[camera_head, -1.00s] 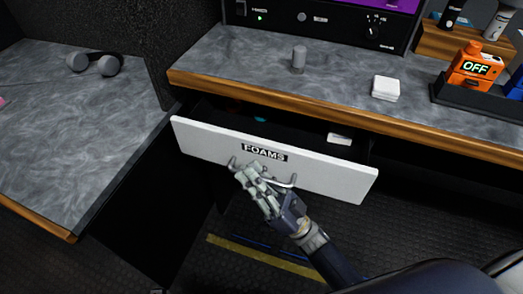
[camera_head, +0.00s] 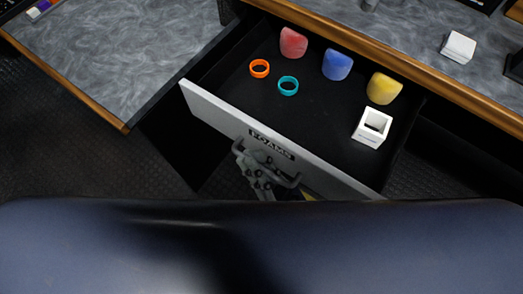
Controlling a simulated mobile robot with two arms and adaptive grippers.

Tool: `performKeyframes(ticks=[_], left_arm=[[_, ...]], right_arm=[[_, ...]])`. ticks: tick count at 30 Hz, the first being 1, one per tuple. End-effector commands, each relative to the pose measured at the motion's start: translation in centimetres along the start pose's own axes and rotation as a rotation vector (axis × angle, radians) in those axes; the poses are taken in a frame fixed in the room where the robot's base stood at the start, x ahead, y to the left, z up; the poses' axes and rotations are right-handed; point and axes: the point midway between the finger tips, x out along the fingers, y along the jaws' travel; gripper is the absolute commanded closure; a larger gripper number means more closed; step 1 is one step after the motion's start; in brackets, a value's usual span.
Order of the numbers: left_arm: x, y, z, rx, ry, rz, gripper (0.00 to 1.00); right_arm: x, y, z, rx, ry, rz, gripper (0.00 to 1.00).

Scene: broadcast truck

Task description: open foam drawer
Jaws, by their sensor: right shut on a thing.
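The foam drawer (camera_head: 215,112), with a white front labelled FOAMS, stands pulled well out from under the counter. Its dark inside shows red (camera_head: 293,43), blue (camera_head: 337,65) and yellow (camera_head: 384,88) foam pieces, an orange ring (camera_head: 259,69), a teal ring (camera_head: 288,86) and a white square open box (camera_head: 372,128). My right gripper (camera_head: 262,168) is at the drawer's front, shut on the grey bar handle (camera_head: 292,182). My own dark body hides the lower part of the view and most of the right arm. My left gripper is not in view.
A grey counter with a wooden edge (camera_head: 400,68) runs above the drawer and carries a white block (camera_head: 458,47). Another grey worktop (camera_head: 120,60) lies at the left, its corner near the drawer front. Dark floor (camera_head: 60,150) shows at the lower left.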

Motion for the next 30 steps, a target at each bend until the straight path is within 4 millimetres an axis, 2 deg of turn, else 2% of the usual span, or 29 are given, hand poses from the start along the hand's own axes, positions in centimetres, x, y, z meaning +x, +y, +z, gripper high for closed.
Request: performKeyframes(ticks=[10, 11, 12, 25, 30], left_arm=[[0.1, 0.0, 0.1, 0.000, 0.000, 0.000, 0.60], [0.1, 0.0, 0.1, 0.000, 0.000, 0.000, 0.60], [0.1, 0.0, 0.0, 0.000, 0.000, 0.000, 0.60], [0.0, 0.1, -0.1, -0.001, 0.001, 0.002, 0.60], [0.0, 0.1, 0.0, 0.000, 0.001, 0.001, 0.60]], right_arm=[[-0.2, -0.1, 0.2, 0.001, -0.005, 0.002, 1.00], [-0.2, -0.1, 0.2, 0.001, -0.005, 0.002, 0.86], [-0.2, -0.1, 0.2, 0.001, -0.005, 0.002, 0.82], [-0.1, -0.1, 0.1, 0.001, -0.002, 0.001, 0.82], [-1.5, -0.1, 0.1, 0.002, -0.005, 0.001, 0.82]])
